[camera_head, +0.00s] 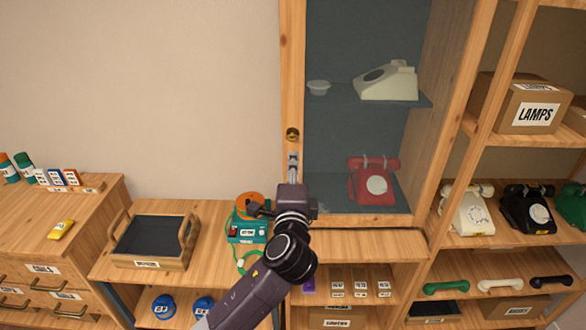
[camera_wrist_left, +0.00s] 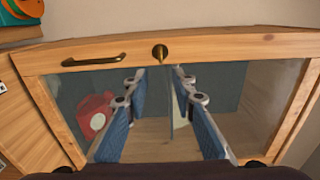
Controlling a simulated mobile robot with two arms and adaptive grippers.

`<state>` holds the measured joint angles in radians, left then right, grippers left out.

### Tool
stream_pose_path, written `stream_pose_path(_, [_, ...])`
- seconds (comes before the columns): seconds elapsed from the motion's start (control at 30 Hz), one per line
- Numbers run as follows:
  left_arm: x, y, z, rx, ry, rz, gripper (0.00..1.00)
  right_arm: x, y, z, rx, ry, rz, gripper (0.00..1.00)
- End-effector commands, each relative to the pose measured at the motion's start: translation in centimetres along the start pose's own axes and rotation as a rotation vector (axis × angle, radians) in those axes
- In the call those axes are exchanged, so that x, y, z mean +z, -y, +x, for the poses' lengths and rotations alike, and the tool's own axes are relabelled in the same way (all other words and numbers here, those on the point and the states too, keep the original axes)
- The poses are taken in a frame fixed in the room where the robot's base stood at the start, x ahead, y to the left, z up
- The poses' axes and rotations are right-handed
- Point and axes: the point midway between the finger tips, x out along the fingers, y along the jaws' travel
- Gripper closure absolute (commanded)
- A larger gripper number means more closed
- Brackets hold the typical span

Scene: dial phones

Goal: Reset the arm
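My left arm comes up from the bottom of the head view, and its left gripper (camera_head: 293,160) points at the wooden frame of the glass-front cabinet (camera_head: 292,60). In the left wrist view the left gripper (camera_wrist_left: 160,75) has its two blue-padded fingers apart with nothing between them. My right gripper is in neither view.
A red dial phone (camera_head: 373,184) and a cream phone (camera_head: 388,80) stand inside the cabinet. A teal device (camera_head: 246,232) with an orange top is close left of my arm. A wooden tray (camera_head: 152,263) stands further left. Shelves with phones and a LAMPS box (camera_head: 520,105) are at right.

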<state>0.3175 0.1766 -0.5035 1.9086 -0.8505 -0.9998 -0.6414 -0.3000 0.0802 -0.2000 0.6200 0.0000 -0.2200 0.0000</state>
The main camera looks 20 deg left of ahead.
Motion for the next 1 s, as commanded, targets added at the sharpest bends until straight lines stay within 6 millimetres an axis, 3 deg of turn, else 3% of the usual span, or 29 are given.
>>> stream_pose_path(0.4, [0.0, -0.2, -0.6, 0.003, 0.0, 0.0, 0.76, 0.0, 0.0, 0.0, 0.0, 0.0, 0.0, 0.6])
stream_pose_path(0.47, [-0.1, -0.9, -0.5, 0.014, -0.002, -0.001, 0.76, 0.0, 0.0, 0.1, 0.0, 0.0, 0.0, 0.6])
stream_pose_path(0.53, [-0.2, -3.0, -0.2, 0.045, -0.01, -0.005, 0.76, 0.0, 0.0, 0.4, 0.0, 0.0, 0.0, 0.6])
stream_pose_path(0.67, [-0.5, -10.7, 0.2, 0.165, -0.031, -0.031, 0.76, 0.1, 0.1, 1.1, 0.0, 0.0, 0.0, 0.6])
stream_pose_path(0.77, [-0.4, -18.5, -0.1, 0.288, -0.045, -0.07, 0.76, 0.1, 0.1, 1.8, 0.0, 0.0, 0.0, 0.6])
stream_pose_path(0.87, [0.0, -26.1, -1.3, 0.41, -0.049, -0.12, 0.76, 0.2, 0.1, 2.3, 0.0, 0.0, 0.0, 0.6])
stream_pose_path(1.0, [1.1, -36.5, -4.4, 0.579, -0.032, -0.203, 0.76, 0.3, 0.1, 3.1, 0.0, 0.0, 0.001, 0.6])
